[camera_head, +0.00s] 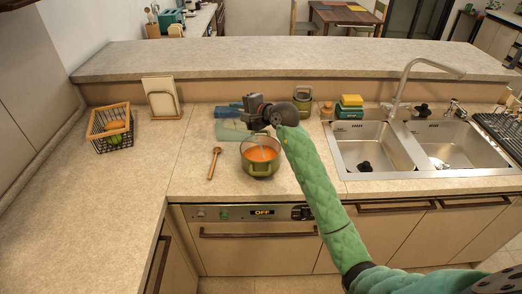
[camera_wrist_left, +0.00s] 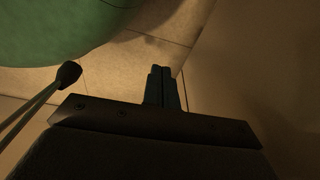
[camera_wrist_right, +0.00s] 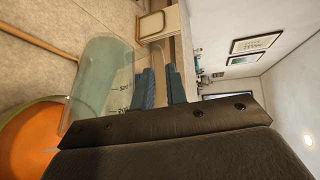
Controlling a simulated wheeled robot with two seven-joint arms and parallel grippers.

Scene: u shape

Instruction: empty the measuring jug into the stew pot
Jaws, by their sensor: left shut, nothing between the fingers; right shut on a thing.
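The olive-green stew pot (camera_head: 262,170) stands on the counter with orange stew in it. It also shows at the lower left of the right wrist view (camera_wrist_right: 38,102). My right gripper (camera_head: 250,112) is above the pot's back edge, shut on the measuring jug. The clear jug (camera_wrist_right: 103,72), with printed volume marks, is tilted strongly, its mouth end towards the pot. Its contents are hard to tell through the clear wall. My left gripper (camera_wrist_left: 165,90) is shut and empty, low near the floor, outside the head view.
A wooden spoon (camera_head: 214,162) lies left of the pot. A blue item (camera_head: 228,111) lies behind it, near a green canister (camera_head: 302,98). A wire basket (camera_head: 112,134) stands far left. A double sink (camera_head: 372,150) and stacked sponges (camera_head: 350,106) are right. The left counter is mostly clear.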

